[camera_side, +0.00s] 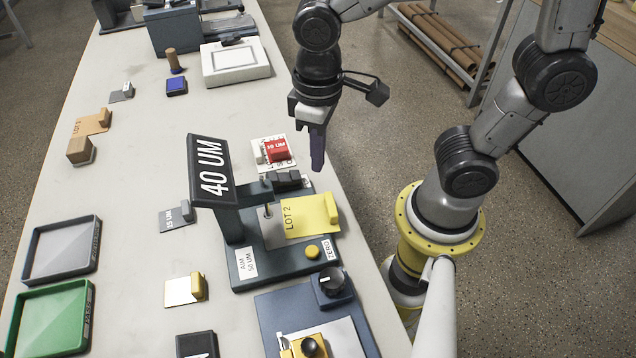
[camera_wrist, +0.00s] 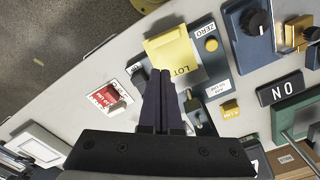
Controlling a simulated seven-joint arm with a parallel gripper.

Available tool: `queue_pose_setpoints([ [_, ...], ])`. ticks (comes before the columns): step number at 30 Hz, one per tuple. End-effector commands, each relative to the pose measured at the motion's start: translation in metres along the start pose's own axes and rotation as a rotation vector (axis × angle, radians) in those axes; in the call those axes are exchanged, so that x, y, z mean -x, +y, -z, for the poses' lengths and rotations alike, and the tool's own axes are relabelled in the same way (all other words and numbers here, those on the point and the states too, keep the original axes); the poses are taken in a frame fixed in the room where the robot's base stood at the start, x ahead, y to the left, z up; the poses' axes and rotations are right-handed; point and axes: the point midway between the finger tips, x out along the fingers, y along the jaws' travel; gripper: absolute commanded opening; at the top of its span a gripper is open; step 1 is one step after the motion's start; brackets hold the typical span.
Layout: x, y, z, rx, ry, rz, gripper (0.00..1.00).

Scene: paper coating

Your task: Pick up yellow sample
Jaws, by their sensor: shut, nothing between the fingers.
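The yellow sample (camera_side: 305,219), a flat sheet marked LOT 2 with a raised yellow block at one end, lies on the dark gauge (camera_side: 275,262). Part of the sheet's left end is over a grey plate under the gauge's post. My gripper (camera_side: 318,168) is shut and empty, pointing down above the table's right edge, beyond the sample in the side view. In the wrist view the sample (camera_wrist: 172,52) shows just past my closed fingertips (camera_wrist: 161,73), which overlap its near edge in the picture. The fingers appear above it, not touching.
The gauge's upright display (camera_side: 208,172) reads 40 UM. A red block on a white card (camera_side: 275,151) sits behind the gauge. A knob unit (camera_side: 332,288) stands in front. A white card with a yellow block (camera_side: 184,289) and green tray (camera_side: 50,320) lie left.

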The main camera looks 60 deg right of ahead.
Motion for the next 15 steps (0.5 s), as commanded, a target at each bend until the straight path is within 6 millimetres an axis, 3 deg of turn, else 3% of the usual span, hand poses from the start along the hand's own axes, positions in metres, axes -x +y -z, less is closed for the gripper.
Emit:
queue_pose_setpoints([
  [3,-0.001,0.007,0.004,-0.143,0.000,0.000,0.00],
  [8,-0.011,0.013,0.005,-0.175,-0.004,-0.001,0.00],
  [15,-0.049,0.013,0.004,-0.170,-0.009,-0.003,0.00],
])
